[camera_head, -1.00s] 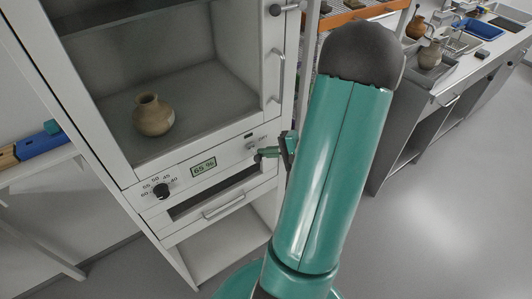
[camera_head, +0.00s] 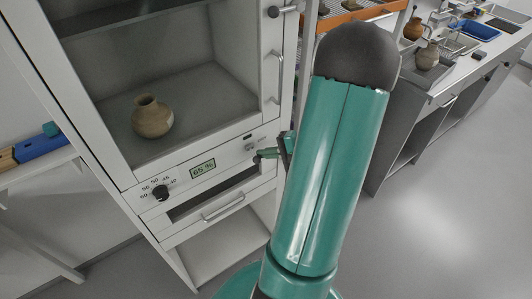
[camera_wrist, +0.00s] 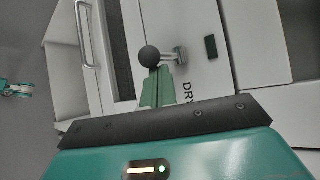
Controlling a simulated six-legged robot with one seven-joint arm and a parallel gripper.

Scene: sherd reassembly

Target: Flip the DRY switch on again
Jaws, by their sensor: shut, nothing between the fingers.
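The DRY switch (camera_wrist: 177,55) is a small metal lever with a dark ball knob (camera_wrist: 149,56) on the cabinet's front panel, beside the printed DRY label. My gripper (camera_wrist: 157,84) is shut and empty, its green fingers right at the knob in the wrist view; whether they touch it I cannot tell. In the head view my gripper (camera_head: 268,153) is at the right end of the panel, and the switch is partly hidden there. A small lamp window (camera_wrist: 211,47) near the switch looks dark. The lever's exact position is unclear.
The cabinet panel (camera_head: 225,156) carries a display (camera_head: 203,168) reading 65 % and a black dial (camera_head: 160,193). A clay pot (camera_head: 152,117) stands in the chamber above. A drawer handle (camera_head: 223,207) sticks out below. Open floor (camera_head: 430,230) lies to the right.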

